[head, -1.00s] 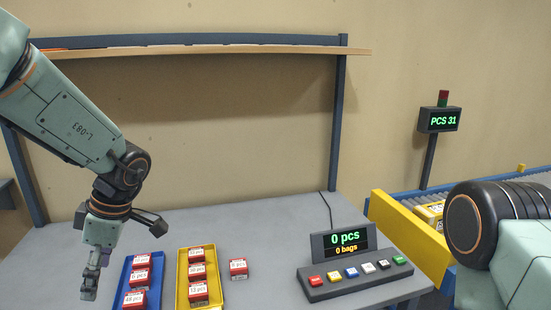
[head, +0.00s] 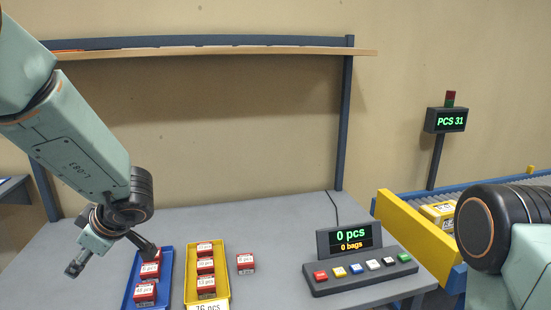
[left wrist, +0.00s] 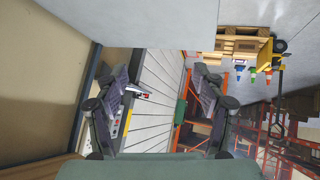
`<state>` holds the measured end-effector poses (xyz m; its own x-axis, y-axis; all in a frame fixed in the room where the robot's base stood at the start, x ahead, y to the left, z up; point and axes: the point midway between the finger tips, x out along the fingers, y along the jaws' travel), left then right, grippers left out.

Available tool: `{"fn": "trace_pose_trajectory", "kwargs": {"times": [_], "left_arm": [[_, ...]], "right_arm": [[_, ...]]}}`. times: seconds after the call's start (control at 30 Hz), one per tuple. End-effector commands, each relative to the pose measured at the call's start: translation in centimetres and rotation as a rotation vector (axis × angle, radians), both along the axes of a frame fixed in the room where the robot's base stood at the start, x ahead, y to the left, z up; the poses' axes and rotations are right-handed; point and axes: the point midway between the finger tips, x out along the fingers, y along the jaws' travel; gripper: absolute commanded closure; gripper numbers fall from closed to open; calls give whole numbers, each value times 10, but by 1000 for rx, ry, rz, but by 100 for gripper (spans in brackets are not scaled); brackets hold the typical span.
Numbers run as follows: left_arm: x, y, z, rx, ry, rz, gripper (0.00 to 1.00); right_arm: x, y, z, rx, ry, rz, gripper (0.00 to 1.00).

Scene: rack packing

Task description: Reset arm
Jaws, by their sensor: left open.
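My left gripper (head: 112,258) is open above the left part of the table, left of and partly over the blue tray (head: 128,296). In the left wrist view its two fingers (left wrist: 162,95) are spread apart with nothing between them. The blue tray holds red boxes (head: 145,293) with white labels. The yellow tray (head: 223,293) beside it holds several similar red boxes (head: 206,286). One red box (head: 245,264) stands alone on the table right of the yellow tray. My right arm shows at the right edge, but its gripper is out of view.
A button console (head: 360,275) with a "0 pcs, 0 bags" display (head: 349,240) stands on the right of the grey table (head: 290,220). A shelf frame (head: 348,120) rises behind. A conveyor (head: 400,235) with a yellow side and a yellow box (head: 438,213) is at right.

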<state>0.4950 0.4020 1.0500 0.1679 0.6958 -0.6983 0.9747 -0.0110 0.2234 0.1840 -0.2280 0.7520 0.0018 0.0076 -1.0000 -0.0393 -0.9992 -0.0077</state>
Motion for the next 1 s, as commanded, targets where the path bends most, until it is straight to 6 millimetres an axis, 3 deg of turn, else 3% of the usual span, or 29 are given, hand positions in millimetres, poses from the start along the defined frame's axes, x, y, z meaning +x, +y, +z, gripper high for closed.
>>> {"fn": "trace_pose_trajectory", "kwargs": {"times": [0.27,0.43,0.57,0.77,1.0], "left_arm": [[4,-9,-64,135,75,-366,31],[-5,-34,-121,142,155,-624,31],[-27,-62,-173,102,233,-828,31],[-94,-113,-260,-38,387,-1150,31],[-213,-165,-342,-276,590,-1470,31]], "right_arm": [[0,0,-16,0,0,0,31],[0,0,-26,0,0,0,31],[0,0,-36,0,0,0,31],[0,0,-53,0,0,0,31],[0,0,-76,0,0,0,31]]}}
